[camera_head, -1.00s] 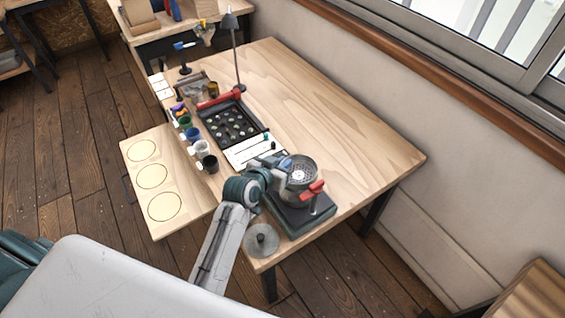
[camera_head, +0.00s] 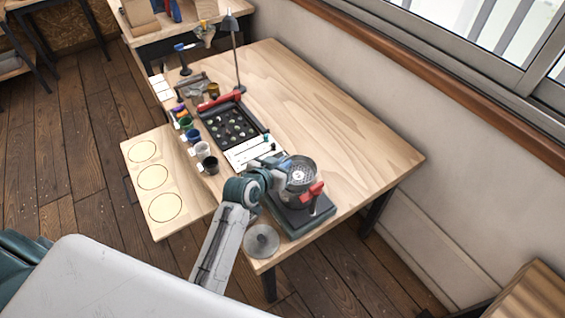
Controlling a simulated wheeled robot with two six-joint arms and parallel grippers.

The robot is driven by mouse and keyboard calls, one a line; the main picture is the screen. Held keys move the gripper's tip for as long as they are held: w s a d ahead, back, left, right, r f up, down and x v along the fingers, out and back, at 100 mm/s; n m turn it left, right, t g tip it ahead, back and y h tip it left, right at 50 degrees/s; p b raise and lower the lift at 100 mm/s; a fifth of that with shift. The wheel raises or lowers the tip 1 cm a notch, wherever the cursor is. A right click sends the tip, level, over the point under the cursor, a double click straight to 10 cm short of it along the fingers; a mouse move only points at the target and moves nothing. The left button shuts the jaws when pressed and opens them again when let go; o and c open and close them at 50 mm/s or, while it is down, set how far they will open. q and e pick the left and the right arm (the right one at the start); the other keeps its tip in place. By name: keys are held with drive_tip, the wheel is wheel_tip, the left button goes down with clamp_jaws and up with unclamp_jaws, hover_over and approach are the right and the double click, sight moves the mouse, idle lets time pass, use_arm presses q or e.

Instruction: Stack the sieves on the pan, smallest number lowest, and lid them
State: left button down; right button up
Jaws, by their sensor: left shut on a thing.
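My left gripper (camera_head: 283,174) reaches in at the near end of the table and is shut on a round metal sieve (camera_head: 301,171) with a perforated face. The sieve is at the top of a round metal stack over a dark base (camera_head: 304,216). The pan and any lower sieves are hard to tell apart, and I cannot tell whether the held sieve rests on them. I cannot read any numbers. A round grey lid (camera_head: 262,241) with a small centre knob lies at the near table corner. My right gripper is not in view.
A red-handled clamp (camera_head: 312,192) stands at the stack's front. A dark tray (camera_head: 231,127), a white sheet (camera_head: 250,151), several cups and a lamp (camera_head: 235,55) line the left side. A side board (camera_head: 163,185) has three empty circles. The table's right half (camera_head: 340,135) is clear.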

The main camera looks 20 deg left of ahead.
use_arm(q)
drive_tip(key=shift+f+b, duration=0.5)
drive_tip(key=shift+f, duration=0.3)
idle(0.4)
drive_tip(key=shift+r, duration=0.2)
drive_tip(key=shift+r+p, duration=0.6)
drive_tip(key=shift+p, duration=0.25)
drive_tip(key=shift+r, duration=0.1)
idle(0.5)
drive_tip(key=shift+f, duration=0.85)
drive_tip(key=c, duration=1.8)
unclamp_jaws()
drive_tip(key=shift+s, duration=0.1)
